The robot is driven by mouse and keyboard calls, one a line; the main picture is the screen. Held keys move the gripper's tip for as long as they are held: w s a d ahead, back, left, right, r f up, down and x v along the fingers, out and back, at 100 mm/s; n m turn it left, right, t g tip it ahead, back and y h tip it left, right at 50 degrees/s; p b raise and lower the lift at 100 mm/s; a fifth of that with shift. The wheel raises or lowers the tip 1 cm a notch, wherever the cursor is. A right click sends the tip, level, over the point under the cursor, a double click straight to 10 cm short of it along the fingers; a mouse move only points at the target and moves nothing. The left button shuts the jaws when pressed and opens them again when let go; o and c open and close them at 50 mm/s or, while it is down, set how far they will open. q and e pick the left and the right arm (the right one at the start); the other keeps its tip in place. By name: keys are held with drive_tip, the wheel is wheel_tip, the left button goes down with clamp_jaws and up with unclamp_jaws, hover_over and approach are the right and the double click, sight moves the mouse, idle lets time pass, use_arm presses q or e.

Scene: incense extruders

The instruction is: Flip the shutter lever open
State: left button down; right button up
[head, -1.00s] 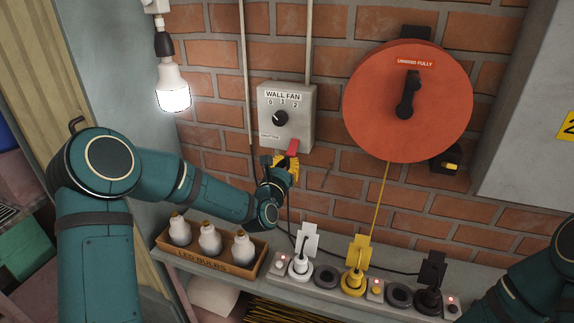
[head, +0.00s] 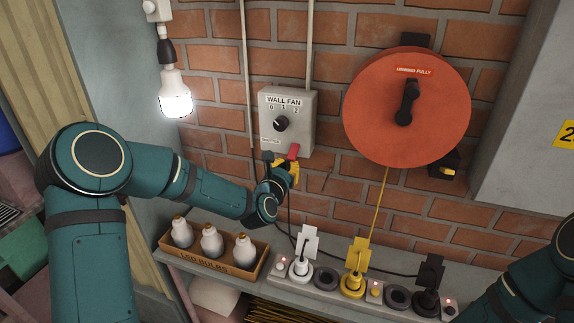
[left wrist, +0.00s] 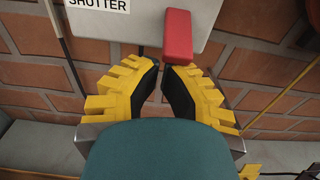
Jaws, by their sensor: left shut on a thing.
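The grey wall fan box (head: 302,133) is on the brick wall, with a black dial and the marks 0, 1 and 2. The red shutter lever (head: 293,151) sticks out at its lower right edge. In the left wrist view, the lever (left wrist: 178,38) hangs below the box edge, right of the "SHUTTER" label (left wrist: 98,4). My left gripper (head: 285,168) has yellow fingers and is at the lever's lower end. In the left wrist view, its fingertips (left wrist: 168,70) are shut on the lever; the exact contact is hard to see. My right gripper is out of view.
A red cord reel (head: 440,122) hangs to the right of the box. A lit bulb (head: 175,98) hangs on the left. Below, a shelf holds a box of LED bulbs (head: 180,249) and a power strip (head: 325,279) with several plugs. A dark cable runs beside my left gripper.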

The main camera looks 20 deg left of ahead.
use_arm(q)
drive_tip(key=r+g+p, duration=0.1)
drive_tip(key=g+p, duration=0.1)
drive_tip(key=s+r+g+p, duration=0.1)
drive_tip(key=g+p, duration=0.1)
drive_tip(key=shift+s+r+p, duration=0.15)
drive_tip(key=shift+r+p, duration=0.2)
drive_tip(key=shift+r, duration=0.85)
